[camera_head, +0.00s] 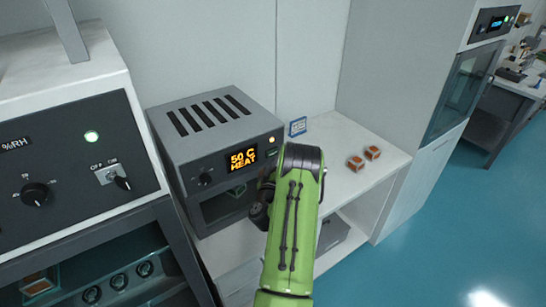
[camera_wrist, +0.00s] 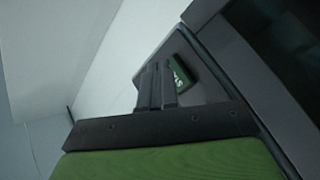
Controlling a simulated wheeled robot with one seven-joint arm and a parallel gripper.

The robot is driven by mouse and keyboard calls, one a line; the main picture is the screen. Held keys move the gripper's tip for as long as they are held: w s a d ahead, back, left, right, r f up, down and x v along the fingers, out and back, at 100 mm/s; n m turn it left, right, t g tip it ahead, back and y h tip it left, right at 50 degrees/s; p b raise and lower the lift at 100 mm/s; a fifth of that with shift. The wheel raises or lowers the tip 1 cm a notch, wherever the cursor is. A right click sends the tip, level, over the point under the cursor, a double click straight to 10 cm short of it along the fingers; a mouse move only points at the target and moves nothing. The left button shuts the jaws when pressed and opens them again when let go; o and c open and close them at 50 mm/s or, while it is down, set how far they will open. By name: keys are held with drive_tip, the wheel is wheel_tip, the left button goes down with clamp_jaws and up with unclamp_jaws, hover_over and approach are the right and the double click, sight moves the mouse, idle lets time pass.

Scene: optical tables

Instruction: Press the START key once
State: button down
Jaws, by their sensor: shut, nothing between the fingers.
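A grey oven-like device (camera_head: 215,145) stands on the white counter, and its display (camera_head: 243,158) reads "50 C HEAT" in orange. In the wrist view, a green key (camera_wrist: 181,75) with pale lettering, only partly legible, sits on the dark panel. My gripper (camera_wrist: 158,70) is shut and empty, with its fingertips just left of the green key and partly covering it. I cannot tell whether they touch it.
A cabinet (camera_head: 75,160) with knobs and a lit green lamp stands at the left. Blue floor (camera_head: 450,240) is open at the right.

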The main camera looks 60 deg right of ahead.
drive_tip(key=s+b, duration=0.1)
drive_tip(key=b, duration=0.1)
drive_tip(key=s+a+b, duration=0.1)
drive_tip(key=s+b, duration=0.1)
drive_tip(key=s+a+b, duration=0.1)
drive_tip(key=b, duration=0.1)
drive_tip(key=shift+s+a, duration=0.1)
drive_tip(key=shift+s, duration=0.15)
idle(0.3)
idle(0.8)
